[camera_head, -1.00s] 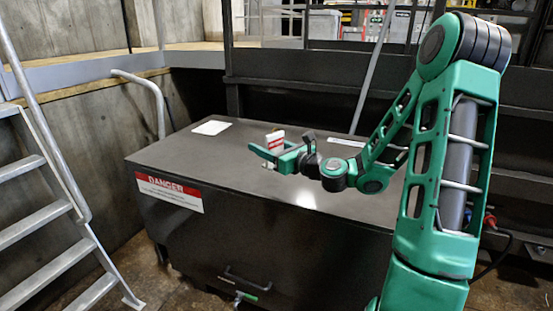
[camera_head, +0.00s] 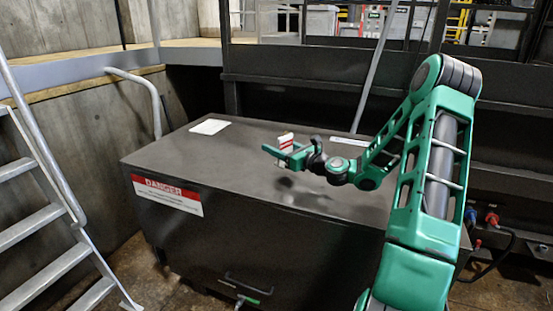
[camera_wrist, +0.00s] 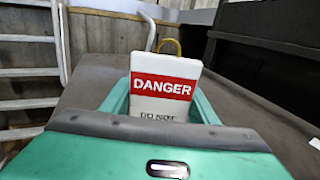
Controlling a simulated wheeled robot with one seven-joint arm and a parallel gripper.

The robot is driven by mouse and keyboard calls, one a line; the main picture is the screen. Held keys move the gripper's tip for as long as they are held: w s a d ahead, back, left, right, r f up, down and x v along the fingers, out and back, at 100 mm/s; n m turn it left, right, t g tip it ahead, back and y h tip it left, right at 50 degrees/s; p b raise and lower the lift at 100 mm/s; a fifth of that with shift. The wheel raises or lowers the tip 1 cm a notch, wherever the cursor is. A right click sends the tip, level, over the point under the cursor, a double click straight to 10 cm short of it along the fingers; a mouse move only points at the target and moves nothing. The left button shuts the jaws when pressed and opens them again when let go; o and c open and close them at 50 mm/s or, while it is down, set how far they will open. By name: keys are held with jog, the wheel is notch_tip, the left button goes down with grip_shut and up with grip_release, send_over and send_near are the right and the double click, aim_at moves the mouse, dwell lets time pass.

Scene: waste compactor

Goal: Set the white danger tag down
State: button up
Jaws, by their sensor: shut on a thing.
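The white danger tag (camera_wrist: 163,100) has a red band reading DANGER and a yellow loop at its top. It is upright between the green fingers of my gripper (camera_wrist: 165,118) in the wrist view; its lower end is hidden by the gripper. In the head view my gripper (camera_head: 284,155) is shut on the tag (camera_head: 286,142), over the dark box top (camera_head: 230,165). A shadow lies on the box top below and apart from the gripper, so the tag appears held above the surface.
A white sheet (camera_head: 210,126) lies at the box's back left, and another pale flat piece (camera_head: 350,141) lies at its back right. A danger label (camera_head: 167,194) is on the box front. A metal ladder (camera_head: 45,200) stands left. The box top's left and front are clear.

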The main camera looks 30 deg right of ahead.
jog(key=shift+w+d+f, duration=0.2)
jog(key=shift+d+f, duration=0.15)
jog(key=shift+f, duration=1.85)
jog(key=shift+f, duration=0.1)
jog(key=o, duration=1)
jog(key=shift+o, duration=0.2)
jog(key=shift+s, duration=0.2)
jog(key=v, duration=1.1)
jog(key=shift+s+d, duration=0.15)
jog(key=shift+s, duration=0.15)
